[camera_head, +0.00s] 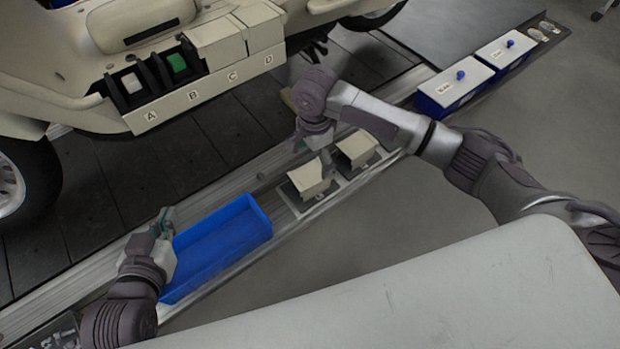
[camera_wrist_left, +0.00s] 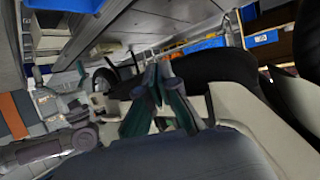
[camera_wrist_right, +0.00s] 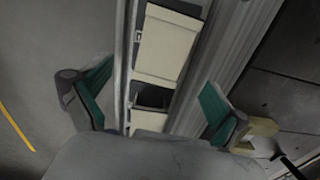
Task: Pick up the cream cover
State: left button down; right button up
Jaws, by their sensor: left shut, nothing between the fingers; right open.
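Two cream covers sit on dark plates on the rail: the nearer cover (camera_head: 309,181) and the farther cover (camera_head: 357,147). My right gripper (camera_head: 314,153) is open and points down just over the nearer cover. In the right wrist view its green-padded fingers (camera_wrist_right: 155,95) are spread wide. One cream cover (camera_wrist_right: 164,44) lies beyond the fingertips and part of another (camera_wrist_right: 148,121) shows lower down. I cannot tell whether a finger touches a cover. My left gripper (camera_head: 165,218) is shut and empty beside the blue tray; its closed fingers show in the left wrist view (camera_wrist_left: 157,78).
The empty blue tray (camera_head: 265,215) stands on the rail. A cream vehicle (camera_head: 60,85) has bays marked A to D, with a white block (camera_head: 131,83) at A and a green one (camera_head: 177,63) at B. Blue boxes with white lids (camera_head: 455,82) stand far right. A pale table (camera_head: 430,300) fills the foreground.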

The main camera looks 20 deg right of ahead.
aim_at(313, 172)
notch_tip(313, 172, down, 3)
jog(key=shift+r+b, duration=0.15)
jog(key=shift+b, duration=0.25)
notch_tip(313, 172, down, 2)
jog(key=shift+w+f+b, duration=0.1)
jog(key=shift+f+b, duration=0.1)
jog(key=shift+b, duration=0.65)
notch_tip(313, 172, down, 2)
jog(key=shift+f+b, duration=0.1)
jog(key=shift+b, duration=0.5)
jog(key=shift+f, duration=0.15)
pick_arm(q)
notch_tip(313, 172, up, 16)
jog(key=d+t+h, duration=0.2)
jog(key=t+h, duration=0.1)
jog(key=t, duration=0.7)
jog(key=shift+d+m+t+h, duration=0.2)
jog(key=shift+m+t+h, duration=0.1)
jog(key=shift+t, duration=0.1)
pick_arm(e)
jog(key=c, duration=1.3)
